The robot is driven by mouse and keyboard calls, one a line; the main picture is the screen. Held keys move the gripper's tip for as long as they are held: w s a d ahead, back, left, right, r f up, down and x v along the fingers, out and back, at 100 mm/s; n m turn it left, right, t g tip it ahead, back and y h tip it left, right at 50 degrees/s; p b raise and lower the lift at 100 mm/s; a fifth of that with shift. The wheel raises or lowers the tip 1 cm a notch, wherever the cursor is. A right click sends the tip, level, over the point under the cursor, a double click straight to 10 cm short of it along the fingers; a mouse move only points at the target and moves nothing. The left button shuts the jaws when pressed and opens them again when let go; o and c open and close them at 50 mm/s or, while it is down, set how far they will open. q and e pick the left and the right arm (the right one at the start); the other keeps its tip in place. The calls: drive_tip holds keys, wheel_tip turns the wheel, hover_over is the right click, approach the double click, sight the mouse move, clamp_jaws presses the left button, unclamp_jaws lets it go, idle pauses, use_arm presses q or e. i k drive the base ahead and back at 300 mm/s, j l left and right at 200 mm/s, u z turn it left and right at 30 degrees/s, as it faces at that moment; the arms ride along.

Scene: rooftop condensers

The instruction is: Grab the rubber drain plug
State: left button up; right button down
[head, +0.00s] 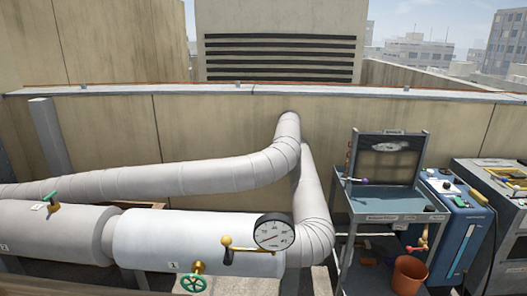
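I cannot pick out a rubber drain plug for certain in the head view. A grey cart (388,218) stands right of centre, with a few items on it too small to name. A small dark item (429,208) lies at the right of its top; I cannot tell what it is. Neither of my grippers is in view.
An orange bucket (409,275) stands by the cart. A blue unit (457,228) and grey machine (495,215) stand right.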

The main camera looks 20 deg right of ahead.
sight(429, 209)
drive_tip(key=i+l, duration=0.1)
drive_tip(key=l, duration=0.45)
drive_tip(key=i+l, duration=0.1)
drive_tip(key=l, duration=0.4)
drive_tip(key=i+l, duration=0.1)
drive_tip(key=l, duration=0.45)
drive_tip(key=i+l, duration=0.15)
drive_tip(key=l, duration=0.4)
drive_tip(key=i+l, duration=0.1)
drive_tip(key=l, duration=0.45)
drive_tip(key=i+l, duration=0.1)
drive_tip(key=l, duration=0.4)
drive_tip(key=i+l, duration=0.1)
drive_tip(key=l, duration=0.45)
